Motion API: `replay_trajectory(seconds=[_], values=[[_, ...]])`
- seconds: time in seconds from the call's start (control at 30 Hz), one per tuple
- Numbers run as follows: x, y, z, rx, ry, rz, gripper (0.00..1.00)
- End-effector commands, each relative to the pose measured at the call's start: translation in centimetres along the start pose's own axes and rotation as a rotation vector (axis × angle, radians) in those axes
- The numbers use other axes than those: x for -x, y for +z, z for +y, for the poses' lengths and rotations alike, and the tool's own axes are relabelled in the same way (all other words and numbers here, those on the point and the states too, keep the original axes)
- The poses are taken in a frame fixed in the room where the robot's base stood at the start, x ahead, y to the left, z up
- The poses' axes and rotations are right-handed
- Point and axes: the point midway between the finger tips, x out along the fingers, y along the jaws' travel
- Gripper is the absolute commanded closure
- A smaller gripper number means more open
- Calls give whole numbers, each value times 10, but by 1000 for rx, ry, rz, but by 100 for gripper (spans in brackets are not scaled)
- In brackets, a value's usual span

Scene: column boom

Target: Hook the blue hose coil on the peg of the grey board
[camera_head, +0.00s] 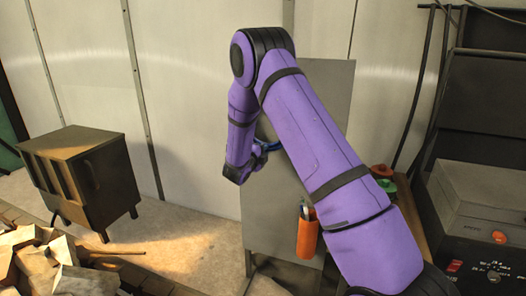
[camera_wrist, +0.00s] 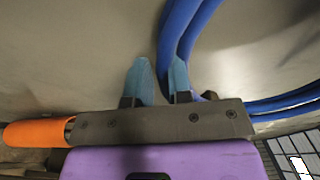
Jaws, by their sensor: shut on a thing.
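The blue hose coil (camera_wrist: 190,28) runs down to my gripper (camera_wrist: 160,78) in the wrist view. My gripper is shut on it, with the hose close by the right finger. More of the hose leaves the picture at the right edge. In the head view only a small blue piece of the coil (camera_head: 268,146) shows beside my purple forearm, in front of the grey board (camera_head: 272,215). My arm hides the gripper and much of the board there. I cannot make out the peg in either view.
An orange holder (camera_head: 307,236) hangs low on the board. A dark stove-like box (camera_head: 85,175) stands at left, above split wood (camera_head: 40,260). Red and green items (camera_head: 383,172) and a grey machine (camera_head: 480,200) are at right.

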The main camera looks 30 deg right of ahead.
Motion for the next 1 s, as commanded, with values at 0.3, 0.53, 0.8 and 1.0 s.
replay_trajectory(seconds=[0.3,0.53,0.8,1.0], values=[[0,0,0,0,-1,0,51],[6,0,0,0,1,-1,51],[50,1,0,0,2,-3,51],[85,0,0,0,0,-2,51]])
